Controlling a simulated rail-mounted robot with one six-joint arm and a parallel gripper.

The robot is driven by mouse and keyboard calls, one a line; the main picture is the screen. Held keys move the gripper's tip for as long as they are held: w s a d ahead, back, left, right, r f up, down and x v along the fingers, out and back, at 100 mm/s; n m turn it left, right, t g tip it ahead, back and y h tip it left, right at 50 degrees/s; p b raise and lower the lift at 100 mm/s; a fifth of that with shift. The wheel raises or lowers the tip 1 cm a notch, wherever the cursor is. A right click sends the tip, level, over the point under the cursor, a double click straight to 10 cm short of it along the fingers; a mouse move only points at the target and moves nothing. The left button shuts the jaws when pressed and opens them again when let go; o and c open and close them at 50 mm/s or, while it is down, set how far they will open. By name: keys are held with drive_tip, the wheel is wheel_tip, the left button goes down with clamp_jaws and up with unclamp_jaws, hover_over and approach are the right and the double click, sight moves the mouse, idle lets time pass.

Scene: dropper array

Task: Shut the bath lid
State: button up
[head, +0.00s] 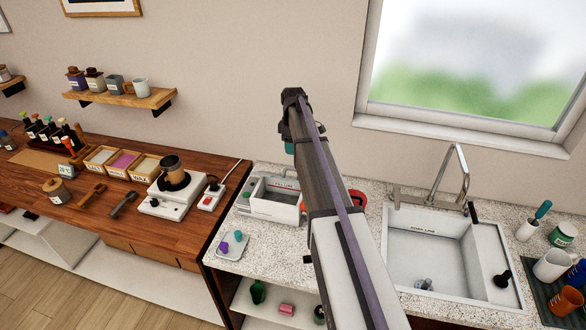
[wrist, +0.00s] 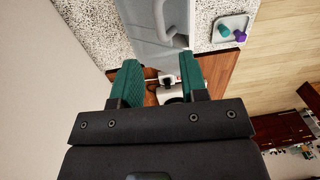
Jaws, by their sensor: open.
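The bath (head: 271,207) is a white box on the speckled counter, left of my arm. It looks open at the top, with a grey inside; my arm hides its right part. In the wrist view a grey-blue panel (wrist: 145,22) with a pale curved handle (wrist: 177,20) lies beyond my fingertips; it appears to be the lid, but its exact angle is unclear. My gripper (wrist: 160,68) is open with green fingers and nothing between them. In the head view my gripper (head: 289,147) is raised behind the bath area, mostly hidden by my wrist.
A small tray (head: 226,254) with purple and teal pieces sits in front of the bath. A red item (head: 358,197) shows behind my arm. The sink (head: 430,267) is to the right. A white hot plate (head: 170,200) stands on the wooden bench at left.

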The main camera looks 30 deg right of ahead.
drive_tip(key=f+b, duration=0.2)
drive_tip(key=f, duration=0.1)
drive_tip(key=f+b, duration=0.2)
drive_tip(key=f, duration=0.1)
drive_tip(key=f+b, duration=0.2)
drive_tip(key=b, duration=0.1)
drive_tip(key=shift+s+a+f, duration=0.2)
drive_tip(key=shift+s+f, duration=0.05)
drive_tip(key=shift+f, duration=0.15)
drive_tip(key=shift+r, duration=0.15)
clamp_jaws()
